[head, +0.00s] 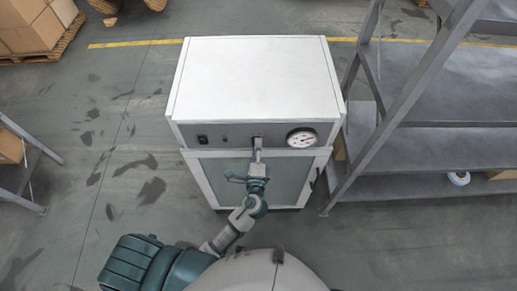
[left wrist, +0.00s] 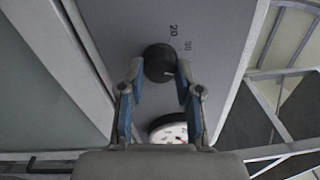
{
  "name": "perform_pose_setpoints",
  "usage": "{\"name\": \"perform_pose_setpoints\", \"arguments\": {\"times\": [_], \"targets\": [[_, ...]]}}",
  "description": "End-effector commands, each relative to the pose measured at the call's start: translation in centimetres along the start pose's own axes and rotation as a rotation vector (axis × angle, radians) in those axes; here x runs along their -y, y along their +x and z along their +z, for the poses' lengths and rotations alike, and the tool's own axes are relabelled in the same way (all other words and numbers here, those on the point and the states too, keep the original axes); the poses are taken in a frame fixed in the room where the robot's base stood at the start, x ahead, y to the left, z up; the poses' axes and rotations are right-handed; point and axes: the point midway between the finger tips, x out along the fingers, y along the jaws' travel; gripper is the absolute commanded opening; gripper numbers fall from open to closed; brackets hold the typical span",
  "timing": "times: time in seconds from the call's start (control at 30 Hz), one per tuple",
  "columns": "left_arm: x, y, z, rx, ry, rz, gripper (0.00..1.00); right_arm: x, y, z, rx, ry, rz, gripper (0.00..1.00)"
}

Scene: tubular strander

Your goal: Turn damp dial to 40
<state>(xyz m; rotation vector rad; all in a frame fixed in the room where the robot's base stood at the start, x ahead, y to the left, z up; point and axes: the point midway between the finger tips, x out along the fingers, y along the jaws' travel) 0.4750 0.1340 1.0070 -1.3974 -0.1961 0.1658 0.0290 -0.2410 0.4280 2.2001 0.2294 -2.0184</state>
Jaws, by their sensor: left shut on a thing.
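The damp dial is a round black knob (left wrist: 158,62) on the grey front panel of a white cabinet (head: 255,80). Numbers are printed beside it in the left wrist view; "20" is legible and another mark next to it is too small to read surely. My left gripper (head: 258,143) reaches up to the panel in the head view and covers most of the knob there. In the left wrist view its two blue-padded fingers (left wrist: 157,80) are on either side of the knob, shut on it. A pale pointer mark shows at the knob's lower right edge. My right gripper is not in view.
A round white gauge (head: 301,138) sits right of the knob on the panel, and a black switch (head: 202,140) sits at the left. A glazed door (head: 215,178) is below. Grey metal shelving (head: 430,125) stands close at the right. Open floor lies to the left.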

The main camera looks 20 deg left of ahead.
Motion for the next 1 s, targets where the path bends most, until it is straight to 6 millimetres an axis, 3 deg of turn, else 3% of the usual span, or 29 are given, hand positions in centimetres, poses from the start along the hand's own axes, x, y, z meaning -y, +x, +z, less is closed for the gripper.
{"name": "perform_pose_setpoints", "arguments": {"times": [0.4, 0.43, 0.5, 0.83, 1.0], "targets": [[0.0, 0.2, 0.4, 0.01, -0.004, 0.0, 0.0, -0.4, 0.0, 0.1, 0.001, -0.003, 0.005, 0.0], [0.0, 0.2, 0.4, 0.011, -0.004, 0.0, 0.41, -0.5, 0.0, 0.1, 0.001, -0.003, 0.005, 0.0], [0.0, 0.2, 0.4, 0.009, -0.004, 0.0, 0.58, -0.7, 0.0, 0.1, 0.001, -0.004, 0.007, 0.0], [0.0, -0.2, -0.1, 0.003, -0.003, 0.0, 0.59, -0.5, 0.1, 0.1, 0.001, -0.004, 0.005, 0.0], [-0.1, -2.3, -0.1, 0.002, -0.003, 0.004, 0.59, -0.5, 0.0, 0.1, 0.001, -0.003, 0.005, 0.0]]}}
